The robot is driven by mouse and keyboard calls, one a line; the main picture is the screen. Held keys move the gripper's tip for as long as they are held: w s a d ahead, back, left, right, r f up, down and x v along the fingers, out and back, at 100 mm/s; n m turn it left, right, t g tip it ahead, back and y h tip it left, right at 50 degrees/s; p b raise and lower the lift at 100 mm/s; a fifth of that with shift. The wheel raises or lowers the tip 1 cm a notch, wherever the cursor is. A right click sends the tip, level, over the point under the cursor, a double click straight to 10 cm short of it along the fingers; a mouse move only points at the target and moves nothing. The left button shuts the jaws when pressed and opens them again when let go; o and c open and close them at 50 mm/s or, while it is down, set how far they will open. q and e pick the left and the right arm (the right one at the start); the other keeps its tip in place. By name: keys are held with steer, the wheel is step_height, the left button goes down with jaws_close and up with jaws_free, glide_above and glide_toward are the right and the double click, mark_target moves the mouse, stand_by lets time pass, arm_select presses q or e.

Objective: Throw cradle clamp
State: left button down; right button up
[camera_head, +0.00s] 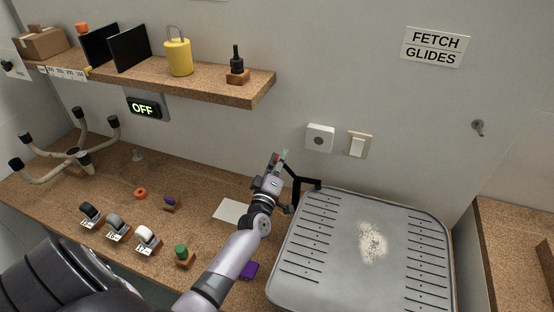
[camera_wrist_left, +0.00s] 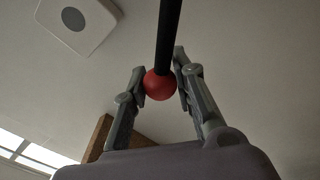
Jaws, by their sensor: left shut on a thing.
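My left gripper (camera_head: 278,162) is raised in front of the wall at the tray's back left corner. It is shut on the red ball knob (camera_wrist_left: 160,86) of a black lever (camera_wrist_left: 168,35), with one finger on each side in the left wrist view. In the head view a black bracket-like part (camera_head: 298,186), which looks like the cradle clamp, stands beside the gripper at that corner. The gripper hides most of the knob and lever there. The grey slotted tray (camera_head: 340,287) has a pale speckled patch. My right gripper is not in view.
A cork shelf (camera_head: 205,86) hangs above the bench at the left, with a yellow weight (camera_head: 178,55) on it. A chair base (camera_head: 72,157), several casters (camera_head: 116,227) and a purple block (camera_head: 249,270) are on the bench. A wall switch (camera_head: 358,145) is behind the tray.

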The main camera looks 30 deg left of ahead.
arm_select(q)
steer(key=shift+d, duration=0.2)
stand_by(0.4)
steer(key=c, duration=1.3)
jaws_free()
steer(key=shift+m, duration=0.3)
steer(key=shift+r, duration=0.1)
steer(key=shift+s+d, duration=0.1)
steer(key=shift+s, duration=0.2)
steer(key=v, duration=0.7)
